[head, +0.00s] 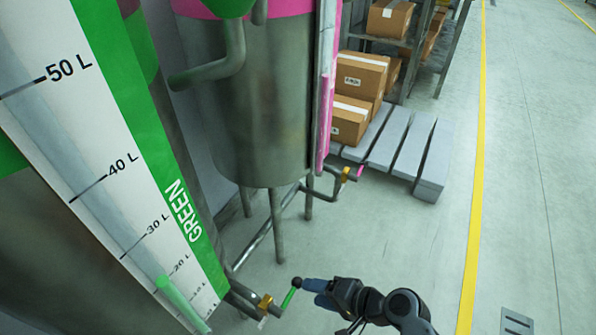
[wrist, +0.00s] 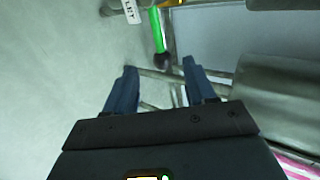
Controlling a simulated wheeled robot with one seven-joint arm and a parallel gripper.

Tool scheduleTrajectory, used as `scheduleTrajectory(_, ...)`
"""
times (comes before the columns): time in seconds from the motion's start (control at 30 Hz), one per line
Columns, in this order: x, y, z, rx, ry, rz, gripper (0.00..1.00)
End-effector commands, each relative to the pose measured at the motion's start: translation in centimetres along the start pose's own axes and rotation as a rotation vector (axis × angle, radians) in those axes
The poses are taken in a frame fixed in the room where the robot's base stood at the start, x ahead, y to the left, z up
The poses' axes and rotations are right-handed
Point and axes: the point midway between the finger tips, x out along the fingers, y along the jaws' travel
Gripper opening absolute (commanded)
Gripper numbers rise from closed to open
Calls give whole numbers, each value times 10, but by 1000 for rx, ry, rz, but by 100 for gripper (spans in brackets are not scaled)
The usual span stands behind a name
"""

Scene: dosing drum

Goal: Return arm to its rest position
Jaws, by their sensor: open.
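My gripper (head: 312,288) is at the lower middle of the head view, beside the green valve handle (head: 290,292) with its dark knob end. In the wrist view my gripper (wrist: 160,80) has its two blue fingers spread apart with nothing between them. The green handle (wrist: 156,30) shows just beyond the fingertips there, its dark knob close to the gap. In the head view the fingers are near the knob; I cannot tell whether they touch it. My arm comes in from the bottom edge.
The green-marked drum's level scale (head: 110,160) stands at the left. A steel drum with pink trim (head: 250,100) stands behind, with a pink valve handle (head: 361,171). Boxes (head: 350,118) rest on a grey pallet (head: 400,145). Floor (head: 420,260) is clear up to the yellow line (head: 475,200).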

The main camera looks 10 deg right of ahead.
Motion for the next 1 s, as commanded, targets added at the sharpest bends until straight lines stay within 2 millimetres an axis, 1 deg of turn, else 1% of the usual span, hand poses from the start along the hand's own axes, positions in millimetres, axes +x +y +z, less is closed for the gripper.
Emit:
scheduleTrajectory(0.1, 0, 1, 0, -1, 2, 2, 55)
scheduleTrajectory(0.17, -3, 5, 2, -7, 12, 9, 55)
scheduleTrajectory(0.27, -16, 22, 10, -37, 55, 42, 55)
scheduleTrajectory(0.37, -40, 48, 23, -96, 131, 98, 55)
scheduleTrajectory(0.4, -52, 57, 29, -128, 167, 123, 55)
scheduleTrajectory(0.47, -73, 70, 38, -179, 223, 160, 55)
scheduleTrajectory(0.5, -87, 77, 44, -213, 258, 183, 55)
scheduleTrajectory(0.57, -108, 84, 54, -268, 309, 216, 55)
scheduleTrajectory(0.6, -122, 86, 60, -306, 342, 235, 55)
scheduleTrajectory(0.67, -145, 89, 70, -363, 390, 264, 55)
scheduleTrajectory(0.7, -160, 88, 77, -402, 422, 281, 55)
scheduleTrajectory(0.77, -183, 86, 87, -462, 467, 304, 55)
scheduleTrajectory(0.8, -198, 82, 93, -503, 496, 318, 55)
scheduleTrajectory(0.87, -221, 74, 104, -563, 538, 337, 55)
scheduleTrajectory(0.9, -236, 68, 110, -606, 566, 348, 55)
scheduleTrajectory(0.97, -259, 56, 120, -669, 605, 363, 55)
scheduleTrajectory(1.0, -273, 47, 127, -711, 631, 371, 55)
